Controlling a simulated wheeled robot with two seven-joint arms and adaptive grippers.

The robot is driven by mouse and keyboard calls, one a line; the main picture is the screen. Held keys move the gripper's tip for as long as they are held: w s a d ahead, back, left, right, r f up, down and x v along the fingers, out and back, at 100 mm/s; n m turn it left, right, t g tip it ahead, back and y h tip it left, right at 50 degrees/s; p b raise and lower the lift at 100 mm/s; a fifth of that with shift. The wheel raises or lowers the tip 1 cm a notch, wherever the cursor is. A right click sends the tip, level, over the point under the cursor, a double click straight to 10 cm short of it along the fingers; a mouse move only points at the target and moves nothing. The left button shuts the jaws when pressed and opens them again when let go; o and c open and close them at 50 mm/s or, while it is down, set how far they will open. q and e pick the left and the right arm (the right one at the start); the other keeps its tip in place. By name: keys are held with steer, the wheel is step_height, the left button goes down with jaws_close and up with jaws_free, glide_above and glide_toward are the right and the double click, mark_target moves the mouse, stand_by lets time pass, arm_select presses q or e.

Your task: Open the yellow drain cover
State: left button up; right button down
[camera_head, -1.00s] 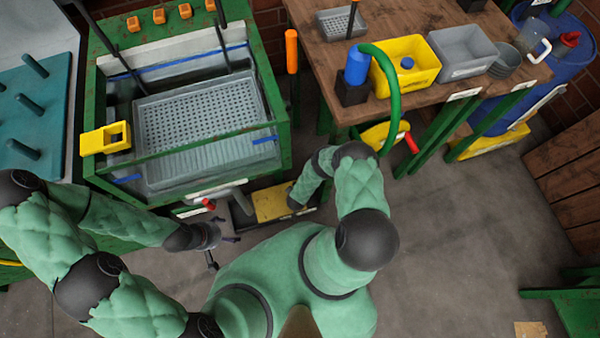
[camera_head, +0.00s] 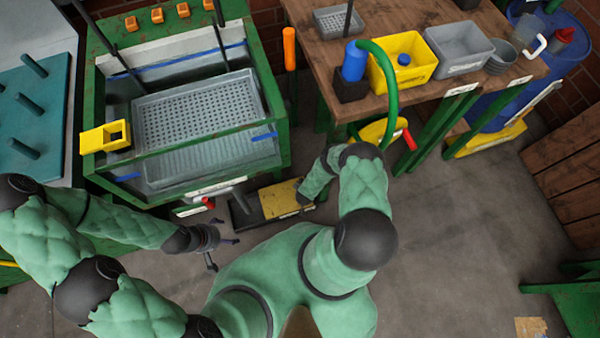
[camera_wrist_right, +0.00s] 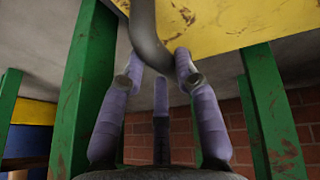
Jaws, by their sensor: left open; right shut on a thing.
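The yellow drain cover (camera_head: 281,200) is low at the floor, below and right of the green wash tank; my right wrist covers its right end. A dark strip (camera_head: 240,212) shows along its left side. In the right wrist view the cover (camera_wrist_right: 235,22) is a scuffed yellow plate overhead with a curved grey handle (camera_wrist_right: 146,30). My right gripper (camera_wrist_right: 160,68) is shut on this handle, its purple fingers around it. In the head view its fingers are hidden by the arm. My left gripper (camera_head: 224,254) is open and empty above the floor, left of the cover.
The green wash tank (camera_head: 215,165) with a perforated grey tray stands behind the cover. A wooden workbench (camera_head: 470,92) with bins and green legs stands to the right. In the right wrist view green legs (camera_wrist_right: 85,85) flank the gripper.

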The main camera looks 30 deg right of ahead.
steer(key=shift+d, duration=0.2)
steer(key=c, duration=0.9)
jaws_free()
steer(key=shift+a, duration=0.1)
